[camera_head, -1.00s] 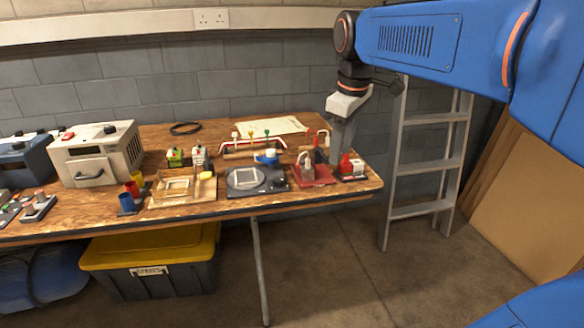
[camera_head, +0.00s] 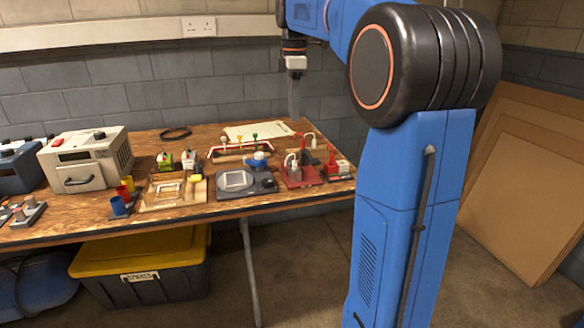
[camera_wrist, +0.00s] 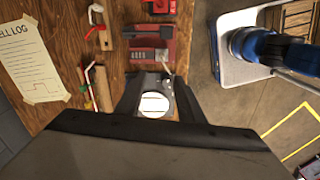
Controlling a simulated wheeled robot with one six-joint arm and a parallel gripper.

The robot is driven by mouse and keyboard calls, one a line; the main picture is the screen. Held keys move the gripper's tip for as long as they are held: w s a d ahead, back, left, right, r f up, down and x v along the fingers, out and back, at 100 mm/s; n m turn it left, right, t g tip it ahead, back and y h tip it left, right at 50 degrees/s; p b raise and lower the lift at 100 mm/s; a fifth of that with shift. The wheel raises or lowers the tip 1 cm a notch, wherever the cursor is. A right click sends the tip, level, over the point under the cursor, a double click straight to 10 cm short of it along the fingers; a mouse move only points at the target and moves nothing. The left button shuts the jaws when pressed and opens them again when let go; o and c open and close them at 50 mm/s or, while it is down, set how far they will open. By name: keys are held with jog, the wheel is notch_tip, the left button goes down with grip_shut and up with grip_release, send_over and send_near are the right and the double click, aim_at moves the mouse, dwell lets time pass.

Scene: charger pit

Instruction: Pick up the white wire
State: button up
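My gripper (camera_head: 294,108) hangs pointing down above the back right part of the table, clear of the objects. In the wrist view my gripper (camera_wrist: 157,97) has its two dark fingers spread, with nothing held between them.
A dark unit with a round pale plate (camera_wrist: 152,106) lies below my fingers in the wrist view. A rack with red tubing (camera_head: 230,151), a paper sheet (camera_head: 255,131) and a beige box (camera_head: 80,165) share the table. A yellow-lidded bin (camera_head: 130,250) stands underneath.

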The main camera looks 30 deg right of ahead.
send_near(295, 169)
jog(key=shift+w+d+f, duration=0.15)
jog(key=shift+w+d, duration=0.05)
jog(key=shift+w, duration=0.4)
jog(key=shift+s+f, duration=0.2)
jog(key=shift+f, duration=2.45)
grip_shut()
